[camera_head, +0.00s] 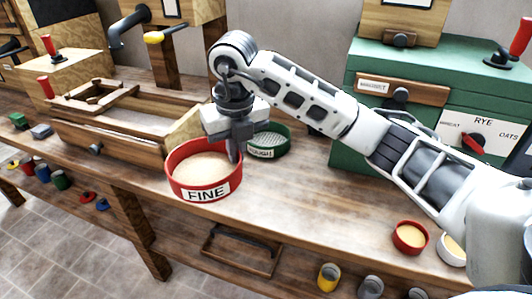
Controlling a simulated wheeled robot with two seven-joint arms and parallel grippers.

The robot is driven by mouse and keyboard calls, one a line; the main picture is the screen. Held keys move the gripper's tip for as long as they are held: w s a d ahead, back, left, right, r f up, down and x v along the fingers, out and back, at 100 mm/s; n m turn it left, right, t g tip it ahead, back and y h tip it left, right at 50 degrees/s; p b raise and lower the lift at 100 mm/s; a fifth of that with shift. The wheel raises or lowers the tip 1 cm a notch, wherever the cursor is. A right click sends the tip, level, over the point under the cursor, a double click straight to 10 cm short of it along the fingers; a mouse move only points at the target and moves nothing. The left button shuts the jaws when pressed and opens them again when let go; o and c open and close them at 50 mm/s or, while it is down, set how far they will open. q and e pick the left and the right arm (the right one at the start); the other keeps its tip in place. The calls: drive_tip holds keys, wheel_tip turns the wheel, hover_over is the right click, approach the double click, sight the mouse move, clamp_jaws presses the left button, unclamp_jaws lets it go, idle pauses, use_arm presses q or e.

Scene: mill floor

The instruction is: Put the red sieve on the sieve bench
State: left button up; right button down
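The red sieve (204,193), labelled FINE and with a pale mesh or fill inside, is near the front edge of the long wooden bench (310,215). I cannot tell whether its base touches the wood. My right gripper (236,152) comes down from above at the sieve's right rear rim, with a finger over the rim, and looks shut on it. A green sieve (268,152) sits on the bench just behind and to the right, partly hidden by my gripper. No label in view names the sieve bench. My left gripper is not in view.
A wooden box frame (120,135) stands left of the sieve. A green cabinet (350,78) stands at the back right. A small red bowl (410,237) and a white bowl (452,249) sit at the front right. The bench's middle front is clear.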

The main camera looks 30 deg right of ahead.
drive_tip(key=d+m, duration=0.3)
drive_tip(key=m, duration=0.3)
approach(305, 190)
drive_tip(key=shift+w+a+f+h+p, duration=0.3)
drive_tip(key=shift+w+a+f+h, duration=0.1)
drive_tip(key=shift+w+a+f, duration=0.25)
drive_tip(key=shift+s+d+f, duration=0.2)
drive_tip(key=shift+d+f, duration=0.05)
drive_tip(key=shift+f, duration=0.1)
drive_tip(key=shift+d+f, duration=0.15)
drive_tip(key=shift+f, duration=0.75)
drive_tip(key=shift+d+f, duration=0.1)
drive_tip(key=shift+f, duration=0.8)
drive_tip(key=shift+f, duration=0.2)
drive_tip(key=c, duration=1.6)
unclamp_jaws()
drive_tip(key=shift+c, duration=0.2)
